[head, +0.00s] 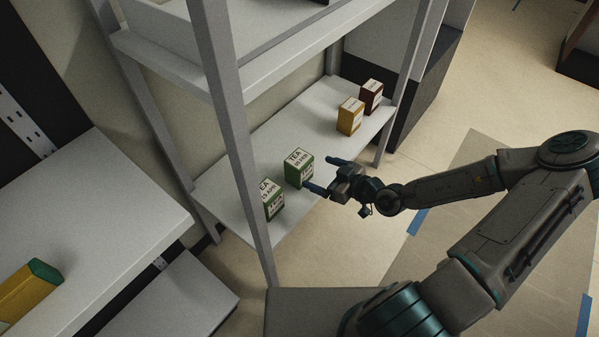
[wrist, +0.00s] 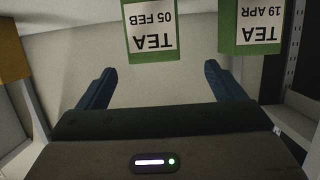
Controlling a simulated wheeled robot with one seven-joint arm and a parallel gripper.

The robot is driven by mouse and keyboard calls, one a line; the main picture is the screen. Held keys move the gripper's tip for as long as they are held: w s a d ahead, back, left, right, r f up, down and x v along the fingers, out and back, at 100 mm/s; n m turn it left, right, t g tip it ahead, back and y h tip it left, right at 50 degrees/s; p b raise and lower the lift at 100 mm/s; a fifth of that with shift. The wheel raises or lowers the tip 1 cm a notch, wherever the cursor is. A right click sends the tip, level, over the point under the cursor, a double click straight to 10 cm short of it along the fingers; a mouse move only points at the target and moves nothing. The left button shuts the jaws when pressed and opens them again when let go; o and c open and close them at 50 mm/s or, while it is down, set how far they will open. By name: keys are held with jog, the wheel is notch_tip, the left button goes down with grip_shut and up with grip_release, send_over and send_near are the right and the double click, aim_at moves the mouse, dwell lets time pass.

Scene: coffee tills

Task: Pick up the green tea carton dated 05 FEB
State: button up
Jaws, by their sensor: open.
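The green tea carton with a white label dated 05 FEB (head: 298,168) stands upright on the lower shelf. It also shows in the wrist view (wrist: 151,30), upside down, at the top between my fingers' directions. A second green tea carton dated 19 APR (head: 272,199) stands on the same shelf, nearer the left front post; in the wrist view it is at the upper right (wrist: 250,25). My gripper (head: 324,174) is open and empty, beside the 05 FEB carton on its right. In the wrist view the blue fingers (wrist: 156,88) are spread apart with no carton between them.
A yellow carton (head: 350,115) and a dark brown carton (head: 371,96) stand farther along the lower shelf (head: 262,145). A grey post (head: 235,130) rises at the shelf's front edge. A yellow and green carton (head: 30,290) lies on the left surface.

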aim_at(299, 161)
jog(key=b+x, duration=0.1)
jog(key=x, duration=0.3)
jog(key=shift+w+f, duration=0.1)
jog(key=b+x, duration=0.1)
jog(key=x, duration=0.1)
jog(key=b+x, duration=0.2)
jog(key=shift+w, duration=0.4)
jog(key=shift+w+a, duration=0.25)
jog(key=shift+a, duration=0.05)
jog(key=c, duration=1.1)
